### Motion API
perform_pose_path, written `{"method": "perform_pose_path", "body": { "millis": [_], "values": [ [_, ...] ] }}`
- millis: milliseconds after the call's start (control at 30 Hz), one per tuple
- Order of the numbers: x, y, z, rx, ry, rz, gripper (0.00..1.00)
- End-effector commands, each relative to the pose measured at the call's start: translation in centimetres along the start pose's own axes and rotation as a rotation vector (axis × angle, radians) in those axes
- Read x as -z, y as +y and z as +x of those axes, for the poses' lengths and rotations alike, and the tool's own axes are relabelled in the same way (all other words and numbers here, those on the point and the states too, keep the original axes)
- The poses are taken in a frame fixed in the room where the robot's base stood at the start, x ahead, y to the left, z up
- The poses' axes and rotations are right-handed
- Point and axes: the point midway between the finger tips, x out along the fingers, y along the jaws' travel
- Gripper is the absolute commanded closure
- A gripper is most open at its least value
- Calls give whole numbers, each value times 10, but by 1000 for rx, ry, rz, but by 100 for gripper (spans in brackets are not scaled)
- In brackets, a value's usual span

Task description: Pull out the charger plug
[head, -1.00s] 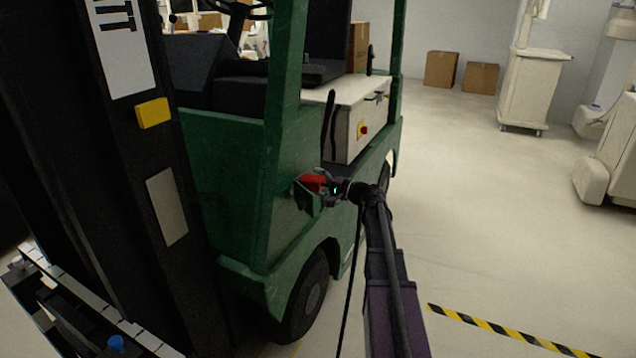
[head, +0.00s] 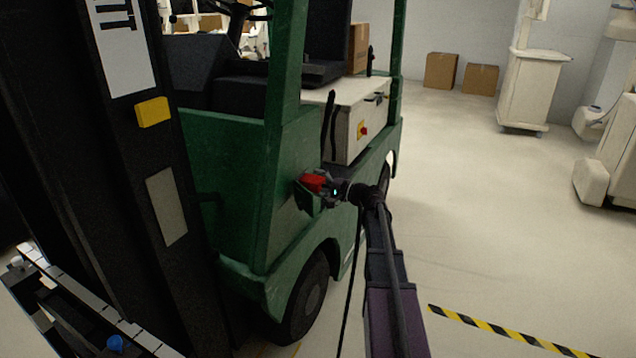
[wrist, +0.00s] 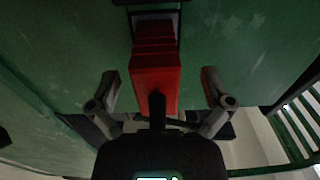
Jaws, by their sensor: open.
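The red charger plug (head: 314,182) sits at the socket on the green forklift's side in the head view. In the wrist view the plug (wrist: 155,80) runs up the middle, its far end inside a dark-framed socket (wrist: 156,20). A black cable leaves its near end. My gripper (wrist: 160,88) is open, with one finger on each side of the plug and a visible gap at both sides. In the head view my gripper (head: 332,187) is at the plug, and its fingers are partly hidden.
The green forklift (head: 235,180) fills the left and middle, with a wheel (head: 305,300) below the socket. A dark cable hangs beside my arm. Open floor (head: 480,220) with a striped tape line (head: 500,332) lies right. Cardboard boxes (head: 441,70) and white carts (head: 530,90) stand farther back.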

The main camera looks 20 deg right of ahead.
Motion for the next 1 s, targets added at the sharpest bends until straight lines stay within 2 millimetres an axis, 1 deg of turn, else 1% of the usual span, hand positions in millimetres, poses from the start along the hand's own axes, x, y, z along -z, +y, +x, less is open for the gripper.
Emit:
{"method": "perform_pose_path", "body": {
  "millis": [33, 333, 367, 400, 467, 500, 567, 600, 667, 700, 1000],
  "values": [
    [3, 2, 21, -2, -15, -1, 0],
    [3, 3, 21, -5, -15, -2, 0],
    [3, 3, 21, -5, -15, -2, 9],
    [3, 3, 21, -5, -15, -2, 21],
    [3, 3, 21, -5, -15, -2, 39],
    [3, 3, 21, -6, -15, -2, 50],
    [3, 3, 21, -6, -15, -3, 68],
    [3, 3, 21, -6, -15, -3, 80],
    [3, 3, 21, -5, -15, -2, 98],
    [3, 3, 21, -5, -15, -2, 100],
    [3, 2, 20, -1, -15, -1, 100]
  ]
}}
